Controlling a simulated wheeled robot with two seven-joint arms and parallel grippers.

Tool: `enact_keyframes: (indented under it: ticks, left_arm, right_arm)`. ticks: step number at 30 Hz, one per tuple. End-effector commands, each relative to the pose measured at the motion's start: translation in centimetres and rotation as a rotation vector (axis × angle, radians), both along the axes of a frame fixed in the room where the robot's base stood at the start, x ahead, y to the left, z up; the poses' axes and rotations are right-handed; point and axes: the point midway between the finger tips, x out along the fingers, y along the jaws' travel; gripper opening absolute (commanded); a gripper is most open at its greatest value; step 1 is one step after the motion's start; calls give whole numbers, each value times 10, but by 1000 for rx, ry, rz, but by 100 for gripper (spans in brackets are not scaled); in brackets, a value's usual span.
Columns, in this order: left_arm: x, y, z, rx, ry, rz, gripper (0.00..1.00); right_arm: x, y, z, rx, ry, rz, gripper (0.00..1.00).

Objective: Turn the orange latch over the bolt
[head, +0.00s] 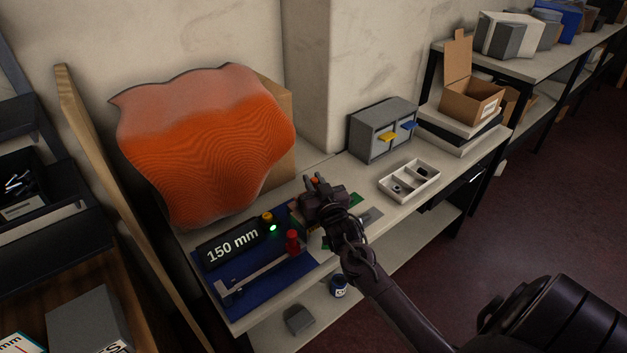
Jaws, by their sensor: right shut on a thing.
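My right gripper (313,184) reaches over the worktable from the lower right, its fingers pointing to the back. It is shut on a small orange piece (314,180), which shows between the fingertips and looks like the orange latch. Most of the latch is hidden by the fingers, so I cannot tell its angle. I cannot make out the bolt; the gripper and wrist cover the area around the latch. My left gripper is not in view.
A blue mat (240,300) holds a black "150 mm" display (232,247), a caliper-like tool and a red piece (292,242). A large orange wavy sheet (205,140) stands behind. A white divided tray (409,196) and grey drawer box (383,130) are to the right.

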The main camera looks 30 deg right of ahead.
Motion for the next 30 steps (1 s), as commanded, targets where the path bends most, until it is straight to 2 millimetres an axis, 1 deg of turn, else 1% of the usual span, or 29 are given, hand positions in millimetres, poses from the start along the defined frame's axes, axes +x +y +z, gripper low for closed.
enact_keyframes:
  ticks: [1,3,6,10,14,22,23,24,26,27,30]
  left_arm:
    - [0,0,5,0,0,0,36]
    - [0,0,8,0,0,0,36]
    - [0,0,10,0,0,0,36]
    - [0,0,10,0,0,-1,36]
    - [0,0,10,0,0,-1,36]
    - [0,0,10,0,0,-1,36]
    - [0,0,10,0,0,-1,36]
    - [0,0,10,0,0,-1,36]
    - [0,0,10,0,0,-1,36]
    - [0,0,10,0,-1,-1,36]
    - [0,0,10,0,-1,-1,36]
  right_arm:
    - [-2,2,2,10,-2,-44,0]
    - [-6,2,2,12,-1,-115,0]
    - [-10,2,2,10,-2,-210,0]
    - [-15,3,1,7,-1,-295,0]
    - [-17,3,1,3,1,-328,0]
    - [-17,2,1,1,2,-329,0]
    - [-17,2,1,1,1,-328,23]
    - [-17,2,1,1,2,-328,28]
    - [-17,2,1,1,2,-328,36]
    - [-17,2,1,1,2,-328,38]
    - [-17,2,1,2,1,-328,38]
